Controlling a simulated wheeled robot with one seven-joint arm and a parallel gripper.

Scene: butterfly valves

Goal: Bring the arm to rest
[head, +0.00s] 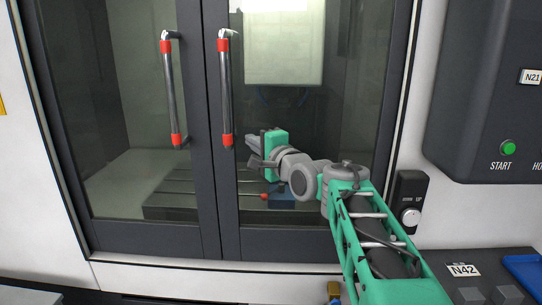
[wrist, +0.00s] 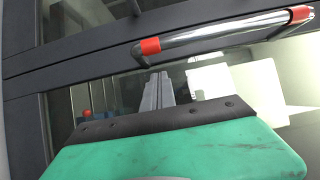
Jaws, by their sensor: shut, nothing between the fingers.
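My gripper (head: 254,152) is at the end of my green and grey arm, in front of the right glass door of the machine in the head view. Its fingers point left, just below the lower end of the right door handle (head: 225,88). The fingers are shut with nothing between them. In the wrist view the closed grey fingers (wrist: 157,90) show beyond the green gripper body, and the handle (wrist: 225,35) with red ends crosses above them. I cannot tell whether the fingers touch the door.
The two glass doors are shut, and the left one has its own handle (head: 173,88). Inside is a slotted bed (head: 178,203). A control panel (head: 490,95) with a green button (head: 508,148) stands at right. A dark knob box (head: 409,205) is close to my arm.

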